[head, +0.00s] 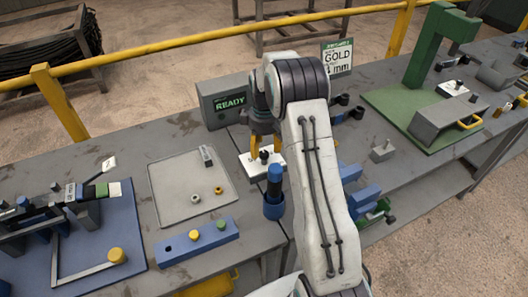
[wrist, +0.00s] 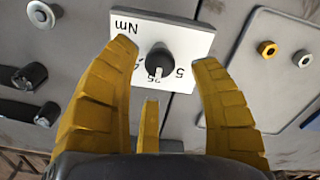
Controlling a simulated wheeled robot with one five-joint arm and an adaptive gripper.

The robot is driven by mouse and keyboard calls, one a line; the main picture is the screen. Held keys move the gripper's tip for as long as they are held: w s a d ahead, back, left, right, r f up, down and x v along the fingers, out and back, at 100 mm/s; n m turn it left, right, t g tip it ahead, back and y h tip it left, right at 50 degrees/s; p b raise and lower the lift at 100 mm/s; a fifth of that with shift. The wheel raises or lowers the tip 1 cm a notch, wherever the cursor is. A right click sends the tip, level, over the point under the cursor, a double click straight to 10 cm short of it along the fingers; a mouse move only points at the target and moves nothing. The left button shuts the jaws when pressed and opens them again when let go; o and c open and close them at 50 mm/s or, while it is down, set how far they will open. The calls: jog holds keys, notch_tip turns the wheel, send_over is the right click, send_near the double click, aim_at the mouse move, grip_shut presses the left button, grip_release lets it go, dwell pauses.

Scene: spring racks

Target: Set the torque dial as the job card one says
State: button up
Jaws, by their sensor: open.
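The torque dial (wrist: 160,68) is a dark round knob with a pale pointer mark, on a white plate (wrist: 190,42) marked "Nm". Numbers around the knob are partly hidden; "5" and "25" show, upside down. In the head view the white plate (head: 250,163) lies on the bench below my gripper (head: 266,146). In the wrist view my gripper (wrist: 165,95) is open, its yellow fingers spread on both sides of the knob and apart from it. The job card (head: 337,57) stands at the back and reads "GOLD" and "4 mm"; its top line is too small to read surely.
A grey box with a green "READY" display (head: 230,103) stands behind the dial. A grey tray (head: 166,204) with small nuts is at left. A blue cylinder (head: 274,180) stands close to the dial's front right. A green press (head: 432,50) is at right.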

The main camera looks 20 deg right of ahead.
jog(key=shift+f, duration=1.45)
jog(key=shift+c, duration=0.4)
grip_shut()
